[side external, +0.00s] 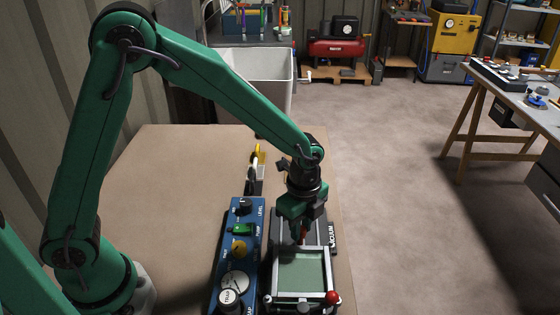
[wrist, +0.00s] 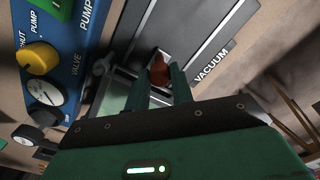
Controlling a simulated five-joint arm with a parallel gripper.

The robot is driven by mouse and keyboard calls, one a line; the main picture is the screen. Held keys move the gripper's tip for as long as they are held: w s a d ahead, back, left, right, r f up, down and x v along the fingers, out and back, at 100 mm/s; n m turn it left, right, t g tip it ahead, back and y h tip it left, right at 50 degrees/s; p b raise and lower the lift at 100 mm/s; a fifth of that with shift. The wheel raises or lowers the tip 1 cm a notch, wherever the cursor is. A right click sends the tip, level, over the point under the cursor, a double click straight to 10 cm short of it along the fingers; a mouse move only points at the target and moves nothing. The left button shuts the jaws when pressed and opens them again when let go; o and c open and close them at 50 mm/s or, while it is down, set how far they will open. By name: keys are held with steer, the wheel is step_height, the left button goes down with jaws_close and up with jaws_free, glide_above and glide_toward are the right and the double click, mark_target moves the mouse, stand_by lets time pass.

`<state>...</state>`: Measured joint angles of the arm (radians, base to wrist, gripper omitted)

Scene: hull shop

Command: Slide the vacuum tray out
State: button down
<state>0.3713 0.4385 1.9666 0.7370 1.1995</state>
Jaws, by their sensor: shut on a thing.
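The vacuum unit (side external: 286,226) is a dark grey housing marked VACUUM, seen near the table's front in the side view. A light metal-framed tray with a pale green floor (side external: 302,270) lies in front of it, toward the camera. My gripper (side external: 303,236) points down at the tray's back edge, where it meets the housing. In the wrist view its two green fingers are shut on a red-brown knob (wrist: 159,70), one on each side. The housing's grey top (wrist: 193,32) shows beyond the knob. Much of the tray is hidden by my gripper in the wrist view.
A blue control panel (side external: 236,262) with pump, level and valve knobs and a dial stands close on the left. A red ball (side external: 333,298) sits at the tray's front right corner. The tan tabletop (side external: 165,180) is clear at the left.

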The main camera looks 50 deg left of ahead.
steer(key=w+a, duration=0.8)
steer(key=shift+w+a, duration=0.4)
steer(key=c, duration=1.2)
jaws_free()
steer(key=shift+r, duration=0.2)
step_height(320, 180, up, 8)
steer(key=shift+f, duration=0.25)
steer(key=shift+s, duration=0.1)
